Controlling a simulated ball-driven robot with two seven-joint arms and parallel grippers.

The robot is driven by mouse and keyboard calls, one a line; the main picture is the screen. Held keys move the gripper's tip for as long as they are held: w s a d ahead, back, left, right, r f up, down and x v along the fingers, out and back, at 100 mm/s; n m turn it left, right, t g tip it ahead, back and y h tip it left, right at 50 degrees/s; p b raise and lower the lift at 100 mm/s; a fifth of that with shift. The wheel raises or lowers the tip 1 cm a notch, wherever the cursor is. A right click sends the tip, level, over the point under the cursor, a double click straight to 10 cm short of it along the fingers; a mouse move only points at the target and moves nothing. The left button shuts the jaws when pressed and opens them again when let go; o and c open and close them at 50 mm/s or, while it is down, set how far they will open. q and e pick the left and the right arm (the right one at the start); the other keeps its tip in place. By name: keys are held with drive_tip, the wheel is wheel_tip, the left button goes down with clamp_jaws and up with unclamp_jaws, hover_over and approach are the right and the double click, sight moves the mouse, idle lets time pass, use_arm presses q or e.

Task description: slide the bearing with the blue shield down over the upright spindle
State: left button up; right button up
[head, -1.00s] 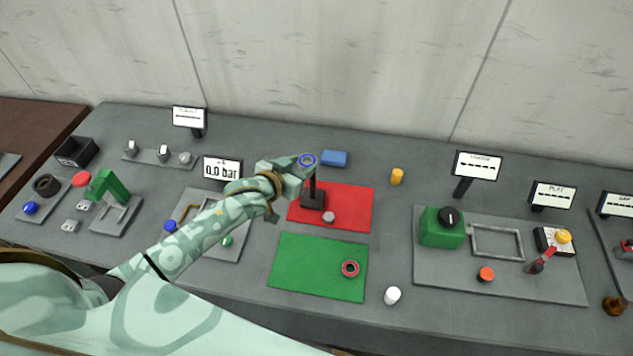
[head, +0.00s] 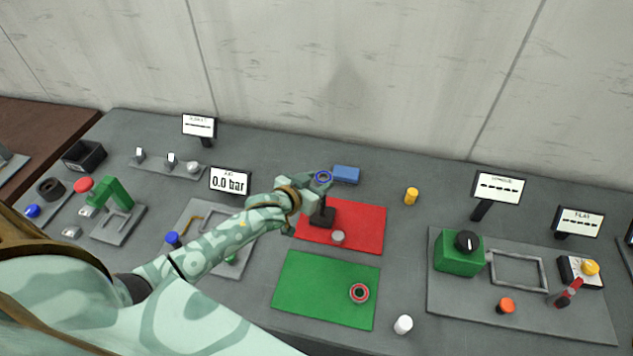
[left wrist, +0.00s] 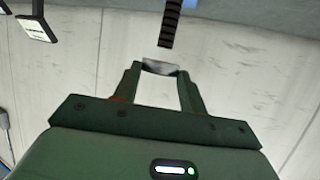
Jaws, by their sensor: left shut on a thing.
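My left gripper (head: 310,187) is shut on the bearing with the blue shield (head: 323,177). In the head view the blue ring shows at the fingertips, in line with the top of the upright dark spindle (head: 323,204). The spindle rises from a black base (head: 321,218) on the red mat. In the left wrist view the bearing (left wrist: 160,67) is a grey piece between the fingertips (left wrist: 160,75). The ribbed spindle (left wrist: 171,22) comes in from the top there, and its end appears a little apart from the bearing. My right gripper is not in view.
A blue block (head: 346,175) lies just behind the red mat (head: 365,222). A grey hex piece (head: 338,237) sits near the spindle base. A yellow cylinder (head: 411,196) stands to the right.

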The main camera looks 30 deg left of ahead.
use_arm(q)
drive_tip(key=shift+f+b, duration=2.55)
drive_tip(key=shift+f, duration=1.35)
drive_tip(key=o, duration=1.1)
drive_tip(key=p+v, duration=0.2)
drive_tip(key=v, duration=1.4)
drive_tip(key=shift+s, duration=0.15)
drive_tip(key=shift+f, duration=0.1)
